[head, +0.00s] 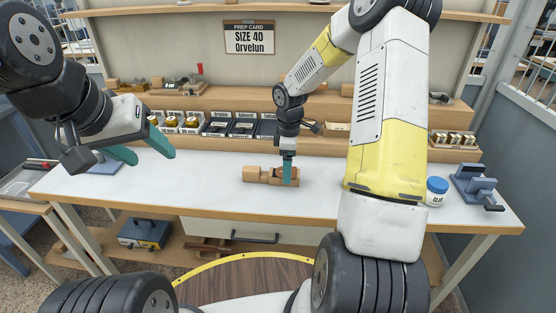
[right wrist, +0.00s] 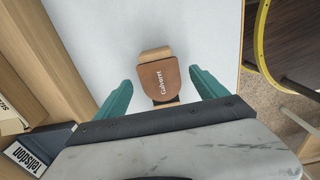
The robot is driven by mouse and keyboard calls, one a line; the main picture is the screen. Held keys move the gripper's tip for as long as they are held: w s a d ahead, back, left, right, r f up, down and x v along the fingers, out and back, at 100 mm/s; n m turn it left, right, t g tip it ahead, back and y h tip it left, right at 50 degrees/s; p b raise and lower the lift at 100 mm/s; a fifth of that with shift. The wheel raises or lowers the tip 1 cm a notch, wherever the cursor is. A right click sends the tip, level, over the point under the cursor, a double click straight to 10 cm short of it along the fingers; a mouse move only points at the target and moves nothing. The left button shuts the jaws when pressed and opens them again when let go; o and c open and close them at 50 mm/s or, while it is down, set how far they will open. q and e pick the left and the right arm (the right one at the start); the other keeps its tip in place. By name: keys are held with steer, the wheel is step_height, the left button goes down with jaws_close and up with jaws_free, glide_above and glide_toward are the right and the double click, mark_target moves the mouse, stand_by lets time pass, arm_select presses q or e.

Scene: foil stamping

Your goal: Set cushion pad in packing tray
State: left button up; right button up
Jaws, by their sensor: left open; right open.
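A brown rounded pad with pale lettering (right wrist: 160,80) sits on a light wooden block (right wrist: 155,53) on the white tabletop; it looks like the cushion pad, but I cannot be sure. In the head view the wooden block (head: 252,174) stands mid-table, partly behind my right gripper (head: 288,180). My right gripper is open and points down, its teal fingers (right wrist: 160,80) on either side of the pad, with gaps visible. My left gripper (head: 148,148) is open and empty above the table's left part. I cannot pick out a packing tray with certainty.
A prep card reading "SIZE 40 Orvelun" (head: 249,37) hangs at the back. Labelled black bins (head: 243,129) line the shelf. A blue-lidded jar (head: 436,191) and a blue-grey press (head: 475,186) stand at the right. The white tabletop (head: 205,190) is clear left of the block.

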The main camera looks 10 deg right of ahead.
steer(key=shift+f, duration=0.25)
stand_by(0.3)
steer(key=c, duration=1.5)
